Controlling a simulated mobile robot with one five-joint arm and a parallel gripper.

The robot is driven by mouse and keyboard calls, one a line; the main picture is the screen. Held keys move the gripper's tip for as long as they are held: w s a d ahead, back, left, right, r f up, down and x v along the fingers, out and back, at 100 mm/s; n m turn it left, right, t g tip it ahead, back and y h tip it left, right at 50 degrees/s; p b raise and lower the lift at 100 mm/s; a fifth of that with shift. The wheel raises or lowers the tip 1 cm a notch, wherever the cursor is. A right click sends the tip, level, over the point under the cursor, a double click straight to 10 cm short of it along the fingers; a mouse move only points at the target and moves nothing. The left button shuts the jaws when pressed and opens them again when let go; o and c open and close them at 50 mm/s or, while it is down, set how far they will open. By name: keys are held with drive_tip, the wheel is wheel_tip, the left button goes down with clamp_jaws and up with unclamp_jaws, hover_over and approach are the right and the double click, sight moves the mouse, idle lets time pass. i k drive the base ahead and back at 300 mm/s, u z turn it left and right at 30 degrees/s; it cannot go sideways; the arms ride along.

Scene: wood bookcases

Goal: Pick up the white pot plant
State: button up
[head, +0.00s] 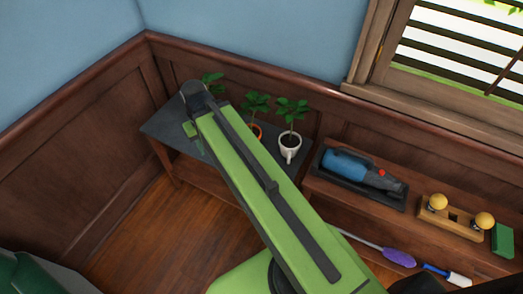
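A white pot plant (289,146) with green leaves stands upright on the dark top of a low wooden shelf unit (160,130), just right of my green arm. To its left is a second plant (256,104) in an orange pot, partly covered by my arm. The leaves of a third plant (212,78) show behind the arm's far end, and its pot is hidden. My arm reaches up and left across the shelf.
A lower bookcase on the right holds a blue and grey handheld device (360,172) in a dark tray and a wooden block with yellow knobs (455,215). Purple (399,257) and blue-white handled tools lie lower down. Panelled walls close the corner. Wood floor (150,235) is clear at left.

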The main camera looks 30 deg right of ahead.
sight(289, 142)
drive_tip(key=u, duration=1.15)
drive_tip(key=k, duration=1.4)
drive_tip(key=u, duration=0.25)
drive_tip(key=i, duration=1)
drive_tip(key=u, duration=0.1)
